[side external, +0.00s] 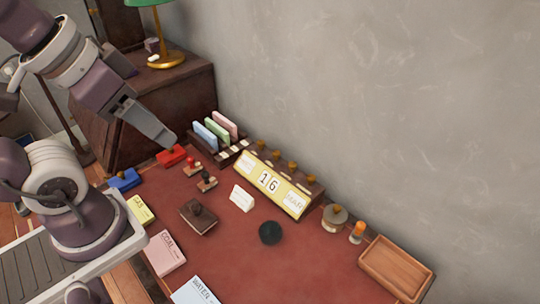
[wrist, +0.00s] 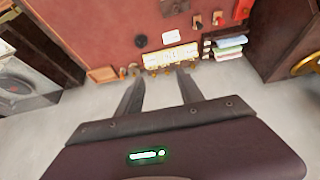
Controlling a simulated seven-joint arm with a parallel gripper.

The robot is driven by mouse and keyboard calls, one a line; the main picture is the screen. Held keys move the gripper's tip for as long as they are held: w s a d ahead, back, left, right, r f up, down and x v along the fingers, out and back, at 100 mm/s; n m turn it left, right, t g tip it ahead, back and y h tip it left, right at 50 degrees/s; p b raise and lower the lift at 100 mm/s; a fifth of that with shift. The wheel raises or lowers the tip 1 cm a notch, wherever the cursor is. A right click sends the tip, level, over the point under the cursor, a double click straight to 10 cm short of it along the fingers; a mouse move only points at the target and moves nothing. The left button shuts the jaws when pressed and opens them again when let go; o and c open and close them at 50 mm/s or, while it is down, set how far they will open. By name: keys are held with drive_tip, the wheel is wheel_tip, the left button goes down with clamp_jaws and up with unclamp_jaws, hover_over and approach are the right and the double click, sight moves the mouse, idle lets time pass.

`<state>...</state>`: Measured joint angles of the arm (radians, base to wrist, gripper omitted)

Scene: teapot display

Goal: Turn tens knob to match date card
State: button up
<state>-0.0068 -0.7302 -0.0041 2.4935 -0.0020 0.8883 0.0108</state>
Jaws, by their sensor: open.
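A yellow-faced date display (side external: 272,183) stands toward the back of the red desk and shows 1 and 6, with smaller panels at both ends. Several brass knobs (side external: 276,160) line its top back edge. A small white card (side external: 242,198) stands before it; its writing is too small to read. My gripper (side external: 168,139) is up and left of the display, apart from it. In the wrist view, my gripper (wrist: 158,76) has its fingers spread and empty, with the display (wrist: 170,54) beyond the tips. I cannot tell which knob is for tens.
A file rack (side external: 218,137), red pad (side external: 172,156) and stamps (side external: 207,181) lie left of the display. A dark round object (side external: 270,233) sits in front. A round pot (side external: 334,218), an orange-topped item (side external: 357,232) and a wooden tray (side external: 396,268) are right. A wall rises behind.

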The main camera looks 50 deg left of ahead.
drive_tip(key=w+m, duration=0.1)
drive_tip(key=w, duration=0.7)
drive_tip(key=m+g+h, duration=0.1)
drive_tip(key=m, duration=0.1)
hover_over(276, 152)
drive_tip(key=s, duration=0.5)
wheel_tip(276, 152, down, 19)
drive_tip(key=x, duration=0.7)
drive_tip(key=a+x, duration=0.1)
drive_tip(key=x, duration=0.3)
clamp_jaws()
